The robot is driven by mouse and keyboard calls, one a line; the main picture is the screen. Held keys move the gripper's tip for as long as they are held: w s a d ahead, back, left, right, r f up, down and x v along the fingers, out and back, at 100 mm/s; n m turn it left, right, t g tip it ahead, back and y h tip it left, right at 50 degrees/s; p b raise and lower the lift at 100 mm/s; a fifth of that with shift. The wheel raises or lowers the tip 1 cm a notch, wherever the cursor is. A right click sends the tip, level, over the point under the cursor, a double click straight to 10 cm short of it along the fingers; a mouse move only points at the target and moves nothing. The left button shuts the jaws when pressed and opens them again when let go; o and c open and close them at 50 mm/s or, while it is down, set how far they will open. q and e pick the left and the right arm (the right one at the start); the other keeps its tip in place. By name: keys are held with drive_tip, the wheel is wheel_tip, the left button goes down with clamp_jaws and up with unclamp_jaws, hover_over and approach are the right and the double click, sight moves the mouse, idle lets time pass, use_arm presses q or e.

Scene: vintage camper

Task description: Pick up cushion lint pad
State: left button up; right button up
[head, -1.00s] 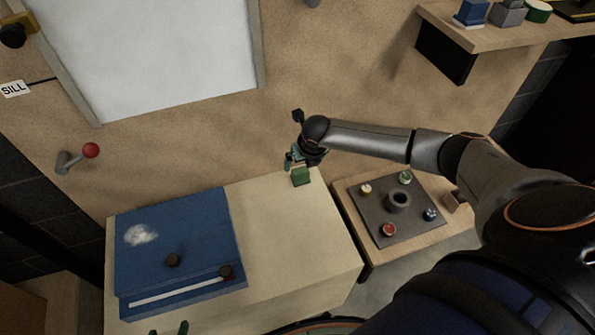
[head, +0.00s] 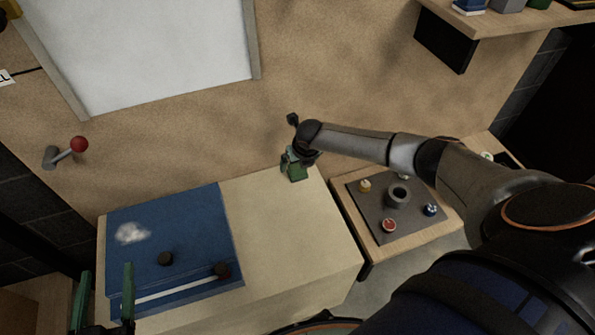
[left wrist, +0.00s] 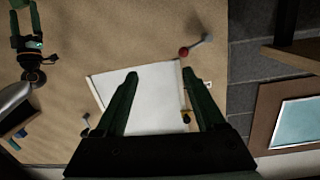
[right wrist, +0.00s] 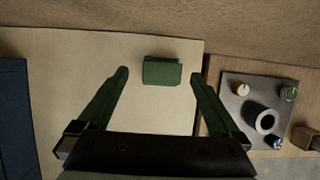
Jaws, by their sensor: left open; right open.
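A small green block, which I take to be the lint pad (head: 297,174), sits on the cream counter top (head: 280,225) near its back edge. In the right wrist view the pad (right wrist: 162,72) lies ahead, in line with the gap between the fingertips. My right gripper (head: 288,163) is open right by the pad and partly overlaps it in the head view; I cannot tell whether it touches. A blue cushion (head: 195,235) with white lint (head: 132,232) lies on the counter's left part. My left gripper (head: 105,270) is open and empty at the lower left, near the cushion's front left corner.
A side table at the right holds a grey board (head: 372,212) with knobs and a dark ring (head: 397,195). A red-knobbed lever (head: 78,145) juts from the wall at the left. A shelf (head: 510,25) is at the upper right. The counter between cushion and pad is clear.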

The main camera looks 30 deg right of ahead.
sight(298, 165)
drive_tip(key=b+x, duration=0.1)
drive_tip(key=x, duration=0.2)
drive_tip(key=shift+d+f, duration=0.1)
drive_tip(key=shift+f, duration=0.05)
use_arm(q)
wheel_tip(298, 165, up, 10)
drive_tip(key=m+t+h, duration=0.2)
drive_tip(key=t, duration=0.2)
drive_tip(key=shift+s+d+r+h, duration=0.25)
drive_tip(key=shift+s+d+h, duration=0.05)
drive_tip(key=shift+d+h, duration=0.1)
use_arm(e)
drive_tip(key=c, duration=1.4)
drive_tip(key=shift+c, duration=0.2)
